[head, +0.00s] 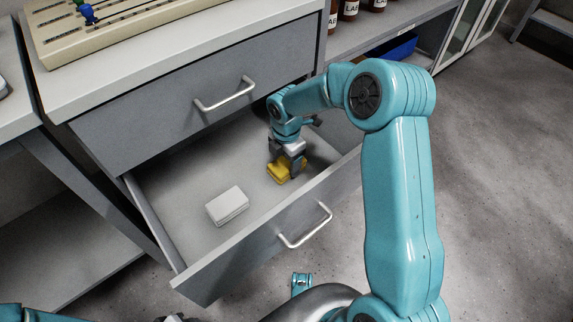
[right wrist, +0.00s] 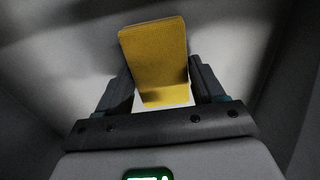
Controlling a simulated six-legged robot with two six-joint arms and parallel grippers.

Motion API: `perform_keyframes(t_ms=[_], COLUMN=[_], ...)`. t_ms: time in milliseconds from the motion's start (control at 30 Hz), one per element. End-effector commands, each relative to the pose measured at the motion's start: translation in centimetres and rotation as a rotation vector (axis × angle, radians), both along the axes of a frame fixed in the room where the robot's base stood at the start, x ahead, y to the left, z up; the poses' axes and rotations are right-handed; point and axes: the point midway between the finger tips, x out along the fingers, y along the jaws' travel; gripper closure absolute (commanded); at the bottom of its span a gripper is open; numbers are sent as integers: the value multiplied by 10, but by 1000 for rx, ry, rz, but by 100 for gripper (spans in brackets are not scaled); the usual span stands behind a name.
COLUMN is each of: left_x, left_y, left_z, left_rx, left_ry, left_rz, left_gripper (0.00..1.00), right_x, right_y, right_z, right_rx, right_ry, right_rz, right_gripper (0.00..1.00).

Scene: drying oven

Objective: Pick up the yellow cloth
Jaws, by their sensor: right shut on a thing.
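The yellow cloth (head: 279,170) is a small folded block inside the open lower drawer (head: 180,183), toward its right end. My right gripper (head: 288,168) reaches down into the drawer and is shut on the cloth. In the right wrist view the cloth (right wrist: 155,52) stands between the two dark fingers of the right gripper (right wrist: 163,85). I cannot tell whether the cloth still touches the drawer floor. The left arm shows only as a piece at the bottom left of the head view; its gripper is not clearly seen.
A white folded block (head: 227,205) lies in the drawer, left of the cloth. The drawer front with its handle (head: 305,226) stands on the near side. The closed upper drawer (head: 200,95) is above and behind. Labelled bottles (head: 349,9) and a blue tray (head: 397,46) sit at the back.

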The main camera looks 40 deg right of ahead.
Motion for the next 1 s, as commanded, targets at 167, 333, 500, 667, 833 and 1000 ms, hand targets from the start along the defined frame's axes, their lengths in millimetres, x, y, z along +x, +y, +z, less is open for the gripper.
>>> perform_keyframes(t_ms=[167, 333, 500, 667, 833, 1000], left_x=[0, -3, -6, -7, -7, -7], left_y=[0, -2, -6, -6, -6, -6], left_z=[2, 14, 34, 50, 63, 68], left_rx=[0, -2, -4, -5, -5, -5], left_ry=[1, 5, 11, 11, 12, 12], left_rz=[-1, -9, -23, -26, -25, -25], left_gripper=[64, 64, 64, 64, 64, 64], right_x=[0, 1, 1, 1, 1, 0], right_y=[0, 0, 0, 0, 0, 0], right_z=[4, 34, 88, 136, 175, 195], right_rx=[0, -2, -2, -1, -1, 0], right_ry=[-1, -4, -6, -5, -4, -1], right_rz=[0, 1, 0, 0, 0, 0], right_gripper=[62, 62, 62, 62, 62, 62])
